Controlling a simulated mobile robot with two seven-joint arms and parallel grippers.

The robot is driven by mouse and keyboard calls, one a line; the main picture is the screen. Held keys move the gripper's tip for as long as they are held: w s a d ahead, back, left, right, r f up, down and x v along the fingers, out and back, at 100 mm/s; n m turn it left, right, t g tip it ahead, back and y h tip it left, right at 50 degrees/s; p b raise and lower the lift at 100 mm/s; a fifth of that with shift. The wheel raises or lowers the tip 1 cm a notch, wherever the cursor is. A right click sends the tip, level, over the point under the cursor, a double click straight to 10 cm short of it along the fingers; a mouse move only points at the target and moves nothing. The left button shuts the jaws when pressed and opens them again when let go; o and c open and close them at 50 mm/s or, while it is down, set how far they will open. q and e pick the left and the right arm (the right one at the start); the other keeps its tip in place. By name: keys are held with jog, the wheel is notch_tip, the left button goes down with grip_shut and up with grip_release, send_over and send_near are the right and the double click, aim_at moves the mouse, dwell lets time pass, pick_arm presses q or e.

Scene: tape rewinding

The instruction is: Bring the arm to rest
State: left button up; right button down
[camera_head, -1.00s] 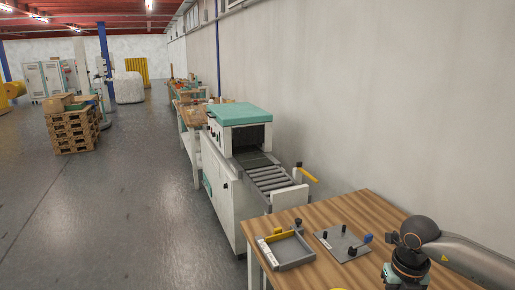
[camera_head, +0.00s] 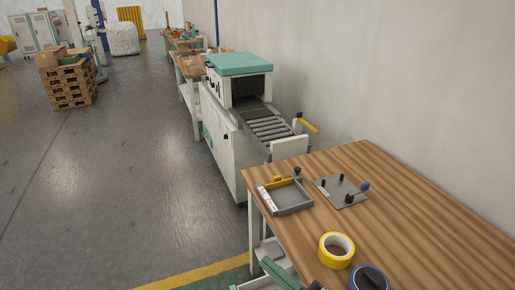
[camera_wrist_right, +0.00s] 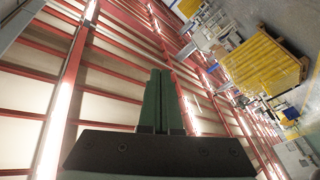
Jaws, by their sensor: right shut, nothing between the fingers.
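My right gripper (camera_wrist_right: 161,75) is shut and empty in the right wrist view, its two green fingers pressed together. That view faces the red roof beams and lamps. Most of the right arm is out of frame there. My left gripper is not in view.
The wooden table (camera_head: 410,215) holds a yellow tape roll (camera_head: 328,260), a blue-rimmed roll (camera_head: 369,280) cut by the frame, a grey tray (camera_head: 290,209) and a plate with pegs (camera_head: 331,192). A roller machine (camera_head: 238,64) stands behind. Open floor lies left.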

jog(key=s+d+f+m+h, duration=0.5)
jog(key=d+f+m+h, duration=0.5)
jog(key=f, duration=0.4)
jog(key=s+d+f+m+g, duration=0.1)
jog(key=s+f, duration=0.1)
jog(key=s, duration=0.1)
jog(key=s+d+f+m+g+h, duration=0.1)
jog(key=s+f+m+g, duration=0.1)
jog(key=s+f, duration=0.1)
jog(key=s+d+f+m+g, duration=0.1)
jog(key=s+f, duration=0.2)
jog(key=s, duration=0.1)
jog(key=shift+s+d+f+h, duration=0.2)
jog(key=shift+d+h, duration=0.15)
jog(key=shift+h, duration=0.05)
